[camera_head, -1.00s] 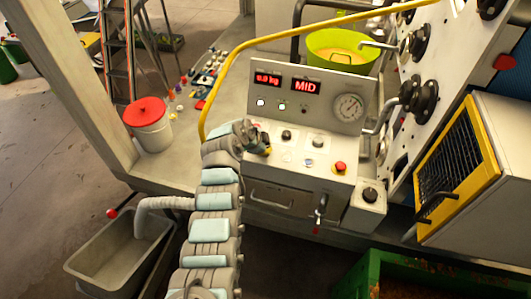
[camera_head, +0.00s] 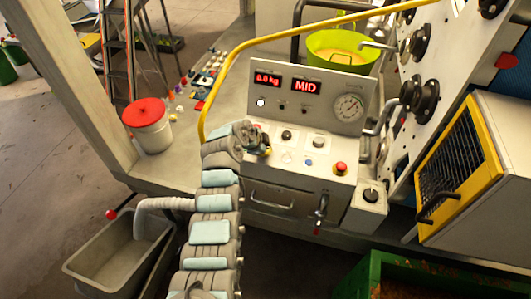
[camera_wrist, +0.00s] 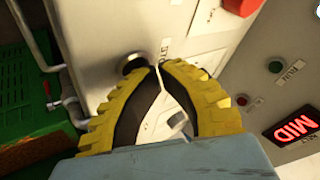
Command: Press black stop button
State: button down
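The black stop button (camera_wrist: 131,64) is a round, dark button on the grey console in the wrist view, beside a partly covered label whose letters look like "STO". My gripper (camera_wrist: 159,67) has yellow ribbed fingers with dark inner pads. Its tips come together just right of the button in the picture and hold nothing. I cannot tell whether a fingertip touches the button. In the head view my gripper (camera_head: 266,150) is low over the left part of the console (camera_head: 335,188), and it may hide the button there.
Behind are a "MID" display (camera_head: 306,87) and a gauge (camera_head: 348,107). A yellow rail (camera_head: 225,82) arches behind my arm. A lever (camera_head: 321,205) sticks out in front.

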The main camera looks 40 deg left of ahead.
jog(key=shift+r, duration=0.8)
jog(key=shift+r+b, duration=0.5)
jog(key=shift+r, duration=2)
